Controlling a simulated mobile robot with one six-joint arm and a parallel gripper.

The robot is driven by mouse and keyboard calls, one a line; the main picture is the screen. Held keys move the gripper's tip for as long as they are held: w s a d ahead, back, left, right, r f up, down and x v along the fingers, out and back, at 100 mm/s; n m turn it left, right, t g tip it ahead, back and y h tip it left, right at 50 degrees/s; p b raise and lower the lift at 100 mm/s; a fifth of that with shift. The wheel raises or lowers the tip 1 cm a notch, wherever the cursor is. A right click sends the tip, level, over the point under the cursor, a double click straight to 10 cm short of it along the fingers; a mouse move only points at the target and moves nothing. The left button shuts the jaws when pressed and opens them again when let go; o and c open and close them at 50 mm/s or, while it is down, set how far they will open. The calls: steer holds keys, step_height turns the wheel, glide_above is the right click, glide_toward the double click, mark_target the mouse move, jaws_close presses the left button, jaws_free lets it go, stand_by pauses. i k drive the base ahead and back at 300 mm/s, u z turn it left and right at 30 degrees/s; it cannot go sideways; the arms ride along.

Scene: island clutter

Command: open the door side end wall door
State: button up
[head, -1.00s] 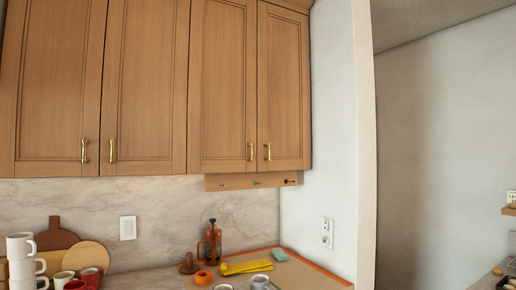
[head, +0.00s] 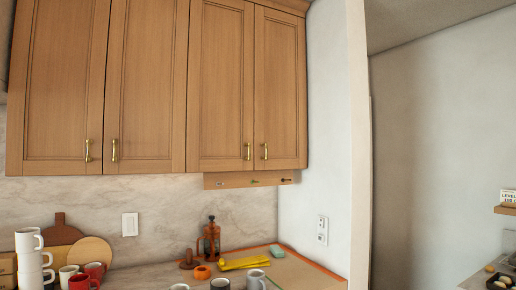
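Wooden wall cabinets with closed doors fill the upper left of the head view. The far left door (head: 62,85) and the one beside it (head: 145,85) have brass handles (head: 87,150) close together. Two narrower doors, a left one (head: 220,85) and a right one (head: 280,85), stand at the right end by the white wall; their brass handles (head: 248,151) are also side by side. I cannot tell which door, if any of these, is the end wall door. My gripper is not in view.
Below is a counter with stacked white mugs (head: 29,240), red mugs (head: 95,269), round boards (head: 91,252), a French press (head: 211,240) and a yellow item (head: 244,263). A white wall end (head: 358,150) juts out.

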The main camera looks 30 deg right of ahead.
mark_target(280, 98)
steer(key=z, duration=0.1)
steer(key=i, duration=0.95)
steer(key=u, duration=0.05)
